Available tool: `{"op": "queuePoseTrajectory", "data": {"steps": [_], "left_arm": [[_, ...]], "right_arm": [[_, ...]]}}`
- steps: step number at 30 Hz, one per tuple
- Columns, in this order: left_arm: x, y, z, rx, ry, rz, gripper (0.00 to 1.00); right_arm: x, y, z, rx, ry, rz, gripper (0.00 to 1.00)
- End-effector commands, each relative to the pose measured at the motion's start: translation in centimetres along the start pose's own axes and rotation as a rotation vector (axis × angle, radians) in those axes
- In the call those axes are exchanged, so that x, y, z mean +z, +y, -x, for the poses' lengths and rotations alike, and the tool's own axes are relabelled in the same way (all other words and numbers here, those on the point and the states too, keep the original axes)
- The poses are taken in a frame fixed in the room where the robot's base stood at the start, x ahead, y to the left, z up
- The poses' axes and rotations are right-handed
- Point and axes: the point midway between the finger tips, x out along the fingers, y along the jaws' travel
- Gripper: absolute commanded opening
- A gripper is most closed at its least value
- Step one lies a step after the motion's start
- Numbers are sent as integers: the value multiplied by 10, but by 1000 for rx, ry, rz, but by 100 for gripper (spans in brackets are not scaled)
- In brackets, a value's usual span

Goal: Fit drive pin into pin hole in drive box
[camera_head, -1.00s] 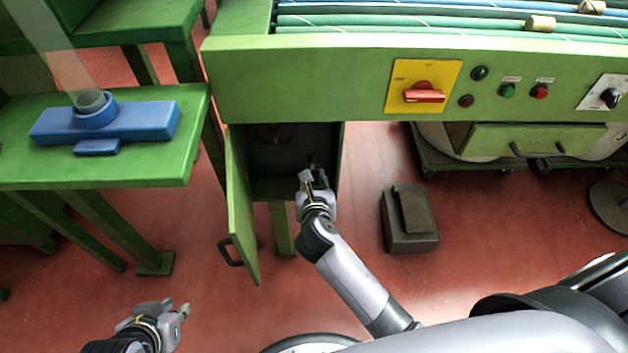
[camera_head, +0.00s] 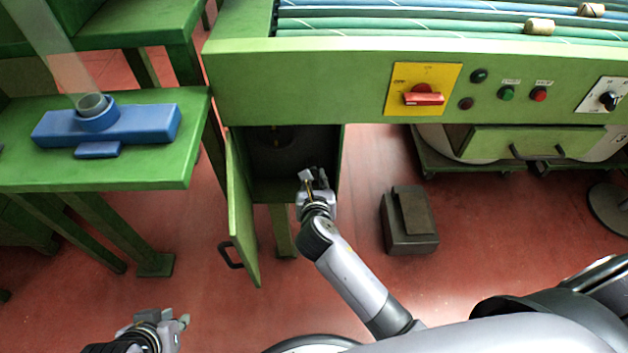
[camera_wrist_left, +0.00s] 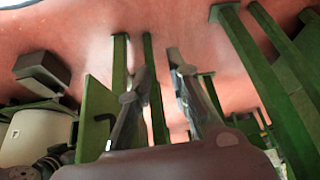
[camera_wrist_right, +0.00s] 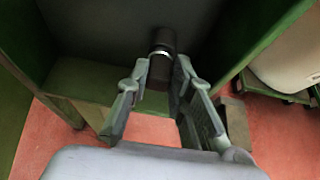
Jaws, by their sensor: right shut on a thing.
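The drive box is the green cabinet (camera_head: 254,190) under the machine; its door (camera_head: 241,210) hangs open to the left and its inside is dark. My right gripper (camera_head: 315,176) is at the box's opening, on the right side. In the right wrist view my right gripper (camera_wrist_right: 162,72) is shut on a dark cylinder with a bright silver band, the drive pin (camera_wrist_right: 162,50), which points away into the box. The pin hole cannot be made out in the dark. My left gripper (camera_head: 165,318) is low at the left, open and empty; it also shows in the left wrist view (camera_wrist_left: 158,62).
A dark block-shaped pedal (camera_head: 408,220) stands on the floor right of the box. A green table (camera_head: 60,175) with a blue fixture (camera_head: 150,122) is at the left. The control panel (camera_head: 300,85) overhangs the box. The red floor between the arms is clear.

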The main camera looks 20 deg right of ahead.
Motion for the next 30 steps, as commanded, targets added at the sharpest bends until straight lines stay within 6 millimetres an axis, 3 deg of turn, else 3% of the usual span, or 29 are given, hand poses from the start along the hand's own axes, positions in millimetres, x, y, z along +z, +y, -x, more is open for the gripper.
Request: {"op": "queuePoseTrajectory", "data": {"steps": [22, 23, 30], "left_arm": [[12, -1, 3, -2, -53, 1, 18], [12, -1, 2, -2, -55, 1, 18], [12, -1, 2, -3, -53, 2, 18]], "right_arm": [[3, 0, -4, 0, 0, 0, 0], [2, 0, -4, 0, 0, 0, 22], [2, 0, -4, 0, 0, 0, 38]]}}
